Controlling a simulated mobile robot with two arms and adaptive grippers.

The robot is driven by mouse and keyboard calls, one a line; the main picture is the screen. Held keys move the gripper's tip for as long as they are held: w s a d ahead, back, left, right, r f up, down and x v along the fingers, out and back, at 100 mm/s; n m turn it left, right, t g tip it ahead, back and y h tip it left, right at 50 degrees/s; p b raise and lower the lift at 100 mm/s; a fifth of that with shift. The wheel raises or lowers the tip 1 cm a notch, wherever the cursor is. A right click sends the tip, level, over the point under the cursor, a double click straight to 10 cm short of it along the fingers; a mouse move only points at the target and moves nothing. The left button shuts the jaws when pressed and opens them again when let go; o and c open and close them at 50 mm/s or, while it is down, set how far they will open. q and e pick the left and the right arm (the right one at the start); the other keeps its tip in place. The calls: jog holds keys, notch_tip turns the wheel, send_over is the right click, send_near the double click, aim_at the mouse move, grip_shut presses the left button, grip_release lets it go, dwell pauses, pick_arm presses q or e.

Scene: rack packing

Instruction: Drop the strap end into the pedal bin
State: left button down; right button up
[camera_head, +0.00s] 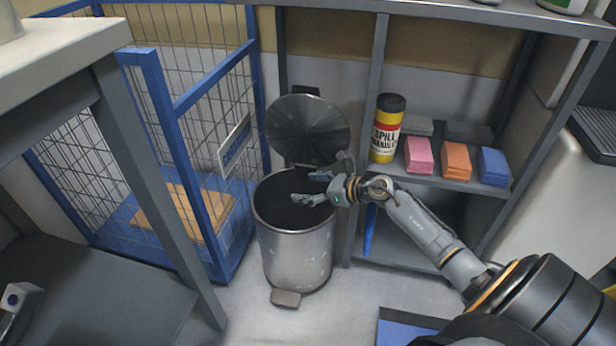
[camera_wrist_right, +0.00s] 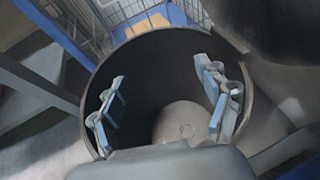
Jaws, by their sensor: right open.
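The pedal bin (camera_head: 296,247) is a grey metal cylinder on the floor with its round lid (camera_head: 307,130) standing open behind the rim. My right gripper (camera_head: 312,187) is over the bin's mouth, fingers apart and with nothing between them. In the right wrist view the open fingers (camera_wrist_right: 165,105) point down into the bin (camera_wrist_right: 150,50), whose round bottom shows light grey. I see no strap end in either view; the near inside of the bin is hidden by the gripper.
A blue wire cage (camera_head: 160,90) with a brown flat piece inside stands left of the bin. A grey shelf (camera_head: 440,180) on the right holds a yellow and red canister (camera_head: 387,130) and pink, orange and blue stacks. A grey table (camera_head: 60,45) is at the left.

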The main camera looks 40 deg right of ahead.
notch_tip(320, 180, up, 9)
jog(key=shift+f, duration=0.15)
dwell(0.4)
